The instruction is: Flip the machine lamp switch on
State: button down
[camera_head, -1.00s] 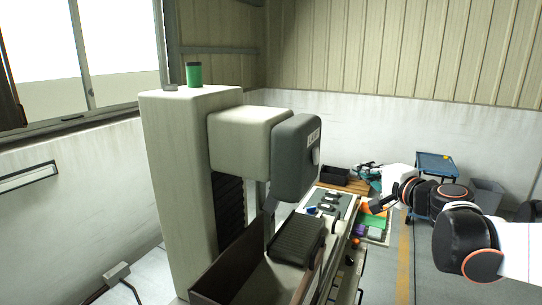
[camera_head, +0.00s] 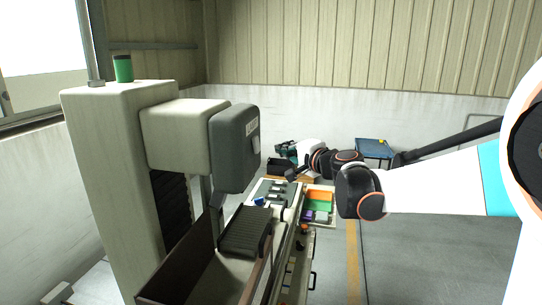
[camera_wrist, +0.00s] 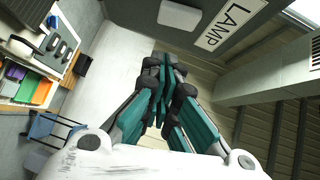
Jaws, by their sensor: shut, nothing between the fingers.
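The dark grey machine head (camera_head: 228,150) carries a white label (camera_head: 252,128) on its right face. In the wrist view this label reads LAMP (camera_wrist: 229,24), and a pale rocker switch (camera_wrist: 180,15) sits beside it at the top edge. Whether the switch is on or off cannot be told. My gripper (camera_wrist: 163,88) is shut and empty, its teal and black fingers together below the switch in the picture and apart from it. In the head view my gripper (camera_head: 291,175) is small, to the right of the machine head.
The pale machine column (camera_head: 120,180) stands left, with a green cylinder (camera_head: 123,68) on top. A trough (camera_head: 180,272) lies below the head. A bench with trays (camera_head: 318,198) and a blue cart (camera_head: 374,148) stand beyond. Floor on the right is clear.

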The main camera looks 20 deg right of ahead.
aim_at(256, 145)
jog(key=shift+w+a+f+b, duration=0.15)
jog(key=shift+w+a+f, duration=0.05)
jog(key=shift+w+a, duration=0.7)
jog(key=shift+w+a+f+b, duration=0.15)
jog(key=shift+w+a+f, duration=0.05)
jog(key=shift+w+a, duration=0.7)
jog(key=shift+s+a, duration=0.15)
jog(key=shift+w+a+f, duration=0.2)
jog(key=shift+a+f, duration=0.05)
jog(key=shift+f, duration=0.05)
